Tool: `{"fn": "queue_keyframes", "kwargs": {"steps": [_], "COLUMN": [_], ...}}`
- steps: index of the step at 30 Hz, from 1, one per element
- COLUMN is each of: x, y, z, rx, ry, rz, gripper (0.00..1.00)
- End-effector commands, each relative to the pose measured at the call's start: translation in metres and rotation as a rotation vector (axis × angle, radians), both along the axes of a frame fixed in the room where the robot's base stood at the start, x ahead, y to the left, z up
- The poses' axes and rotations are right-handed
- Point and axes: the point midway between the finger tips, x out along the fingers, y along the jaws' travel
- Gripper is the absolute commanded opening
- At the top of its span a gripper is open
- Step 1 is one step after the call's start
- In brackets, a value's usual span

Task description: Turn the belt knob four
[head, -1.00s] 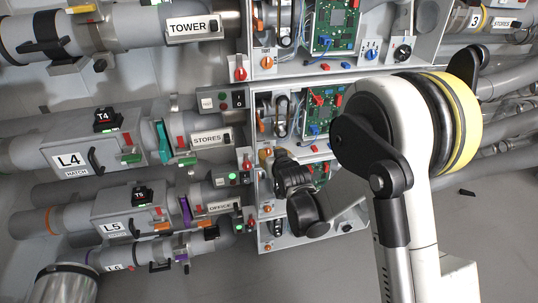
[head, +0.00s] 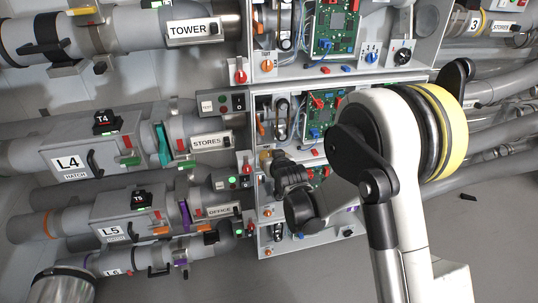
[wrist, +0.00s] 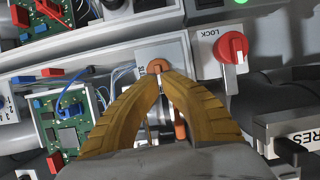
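In the wrist view an orange knob (wrist: 158,66) sits on a small grey plate whose lettering is mostly hidden. My gripper (wrist: 164,76) has its two yellow-brown fingers drawn together, with the tips at the lower edge of this knob; they look closed on it. A second orange piece (wrist: 180,125) shows between the fingers farther down. I cannot read which knob is the belt knob.
A red LOCK knob (wrist: 233,47) is close to the right of my fingers in the wrist view. A green circuit board (wrist: 72,120) with wires is at the left. The STORES pipe (head: 211,141) and the OFFICE pipe (head: 219,211) run near my gripper in the head view.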

Motion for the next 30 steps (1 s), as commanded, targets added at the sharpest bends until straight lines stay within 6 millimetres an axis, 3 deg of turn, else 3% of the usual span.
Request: {"fn": "queue_keyframes", "kwargs": {"steps": [13, 30], "x": [0.002, 0.006], "y": [-0.003, -0.013], "z": [0.0, -0.004], "rx": [0.103, 0.589], "ry": [0.027, 0.164], "rz": [-0.002, -0.003], "gripper": [0.0, 0.0]}}
